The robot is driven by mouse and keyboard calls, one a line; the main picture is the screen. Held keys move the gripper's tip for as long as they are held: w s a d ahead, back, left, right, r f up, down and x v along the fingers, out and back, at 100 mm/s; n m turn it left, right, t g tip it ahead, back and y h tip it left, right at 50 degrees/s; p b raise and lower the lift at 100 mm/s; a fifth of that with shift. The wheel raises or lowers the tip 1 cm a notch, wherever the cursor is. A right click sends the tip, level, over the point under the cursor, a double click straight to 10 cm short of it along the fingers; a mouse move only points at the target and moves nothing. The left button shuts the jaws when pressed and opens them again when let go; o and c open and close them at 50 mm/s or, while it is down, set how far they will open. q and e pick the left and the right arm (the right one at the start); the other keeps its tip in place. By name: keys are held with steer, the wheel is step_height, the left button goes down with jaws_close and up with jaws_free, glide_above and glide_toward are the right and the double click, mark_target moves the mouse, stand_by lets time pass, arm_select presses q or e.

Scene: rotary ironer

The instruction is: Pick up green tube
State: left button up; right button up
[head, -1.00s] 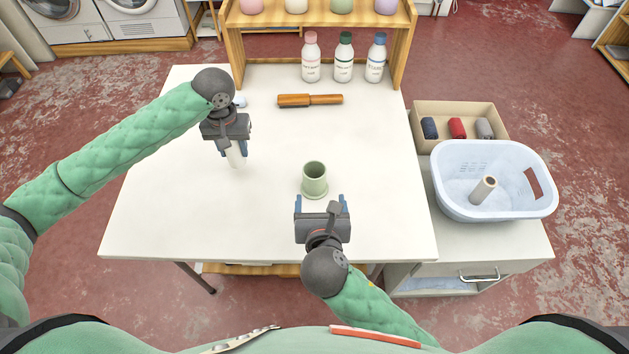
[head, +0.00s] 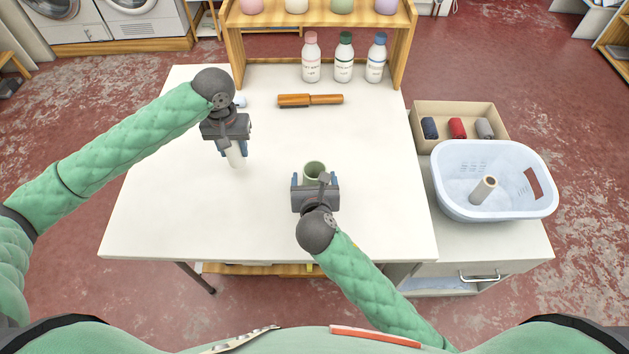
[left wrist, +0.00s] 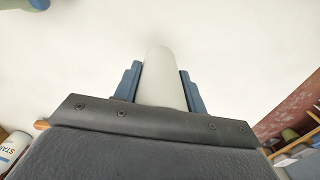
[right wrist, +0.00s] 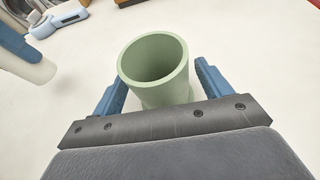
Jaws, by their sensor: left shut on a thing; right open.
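The green tube (head: 315,170) stands upright on the white table, its open top facing up. My right gripper (head: 315,180) is open at its near side. In the right wrist view the green tube (right wrist: 155,70) sits between the two blue fingers (right wrist: 160,88), with gaps showing on both sides. The tube's lower part is hidden by the gripper in the head view. My left gripper (head: 234,152) is shut on a white cylinder (head: 236,157) at the table's left. The white cylinder also shows between the fingers in the left wrist view (left wrist: 162,80).
Several bottles (head: 343,60) stand at the back by a wooden shelf (head: 405,45). A pale blue basket (head: 450,205) holding a beige tube (head: 483,190) stands at right, near a box of rolled cloths (head: 420,112). The table's front is clear.

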steer(key=shift+x, duration=0.8)
steer(key=shift+c, duration=0.3)
steer(key=c, duration=1)
steer(key=shift+r, duration=0.1)
step_height(320, 180, up, 10)
step_height(320, 180, down, 7)
steer(key=shift+f, duration=0.1)
